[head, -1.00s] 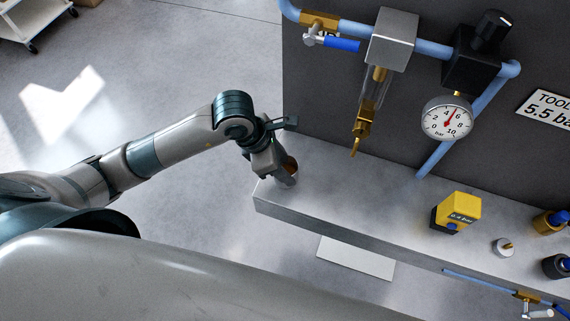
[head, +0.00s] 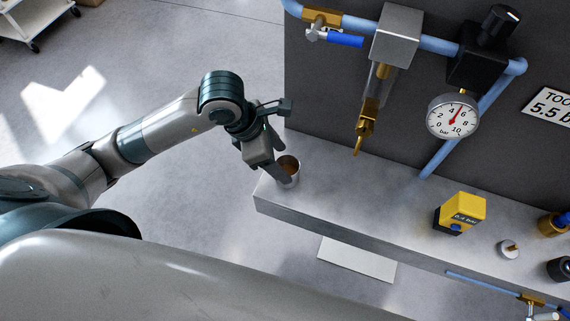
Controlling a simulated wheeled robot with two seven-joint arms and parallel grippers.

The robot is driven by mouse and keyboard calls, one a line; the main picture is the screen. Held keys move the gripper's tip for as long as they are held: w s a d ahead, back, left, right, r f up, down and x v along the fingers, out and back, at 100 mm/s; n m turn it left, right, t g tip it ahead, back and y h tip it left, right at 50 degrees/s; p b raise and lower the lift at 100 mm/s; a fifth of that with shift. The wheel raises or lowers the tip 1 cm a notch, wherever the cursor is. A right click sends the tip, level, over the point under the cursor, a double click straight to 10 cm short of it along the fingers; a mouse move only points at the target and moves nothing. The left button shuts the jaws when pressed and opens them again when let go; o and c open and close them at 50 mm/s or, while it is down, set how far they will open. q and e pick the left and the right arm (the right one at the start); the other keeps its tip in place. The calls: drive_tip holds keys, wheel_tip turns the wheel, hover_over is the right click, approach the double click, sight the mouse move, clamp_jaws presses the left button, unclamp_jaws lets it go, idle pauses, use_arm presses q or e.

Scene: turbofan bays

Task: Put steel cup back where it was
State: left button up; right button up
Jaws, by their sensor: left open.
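The steel cup (head: 289,168) stands upright at the left end of the grey metal shelf (head: 345,198), with something brown visible inside it. My left gripper (head: 280,172) is open at the cup's left side. One finger shows in front of the cup and hides part of its wall. I cannot tell whether the finger touches it. My right gripper is not in the head view.
A brass drain valve (head: 365,128) hangs from the filter above the shelf, right of the cup. A yellow device (head: 460,213) and a small round fitting (head: 508,249) stand farther right. The shelf between cup and yellow device is clear.

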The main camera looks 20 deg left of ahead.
use_arm(q)
drive_tip(key=v, duration=0.8)
drive_tip(key=shift+p, duration=0.35)
idle(0.4)
